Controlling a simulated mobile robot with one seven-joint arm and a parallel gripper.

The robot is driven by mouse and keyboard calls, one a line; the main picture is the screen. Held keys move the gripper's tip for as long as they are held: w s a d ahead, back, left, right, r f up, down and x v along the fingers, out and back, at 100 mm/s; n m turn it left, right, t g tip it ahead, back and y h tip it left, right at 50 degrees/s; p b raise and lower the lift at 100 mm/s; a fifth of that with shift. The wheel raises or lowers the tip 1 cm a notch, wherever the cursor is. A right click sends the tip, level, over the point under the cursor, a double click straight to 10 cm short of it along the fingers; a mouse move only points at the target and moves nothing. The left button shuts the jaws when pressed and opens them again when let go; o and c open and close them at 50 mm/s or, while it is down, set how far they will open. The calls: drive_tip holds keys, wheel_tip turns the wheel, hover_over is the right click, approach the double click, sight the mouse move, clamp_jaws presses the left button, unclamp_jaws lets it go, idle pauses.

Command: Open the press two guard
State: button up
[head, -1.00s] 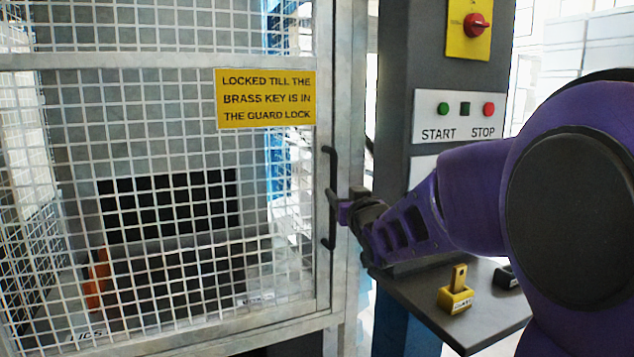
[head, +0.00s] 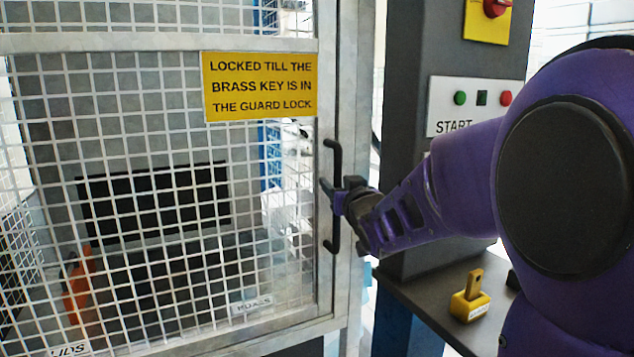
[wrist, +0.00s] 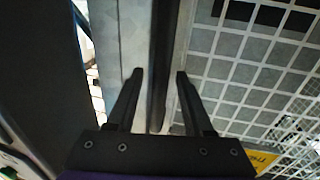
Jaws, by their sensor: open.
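The guard (head: 336,300) is a grey-framed white mesh door, and it looks shut. A black bar handle (head: 334,235) stands upright on its right edge. My gripper (head: 331,192) is at the middle of the handle, its fingertips overlapping the bar in the head view. In the wrist view, my gripper (wrist: 160,76) is open, with the dark handle bar (wrist: 160,60) running between the two fingers. Whether either finger touches the bar cannot be told. A yellow sign (head: 260,86) on the guard reads "Locked till the brass key is in the guard lock".
Right of the guard stands a dark control column (head: 420,80) with a start and stop panel (head: 481,92) and a red rotary switch on a yellow plate (head: 490,25). A yellow block with a brass-coloured tab (head: 469,300) sits on the dark shelf (head: 415,297) below.

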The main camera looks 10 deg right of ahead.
clamp_jaws()
idle(1.3)
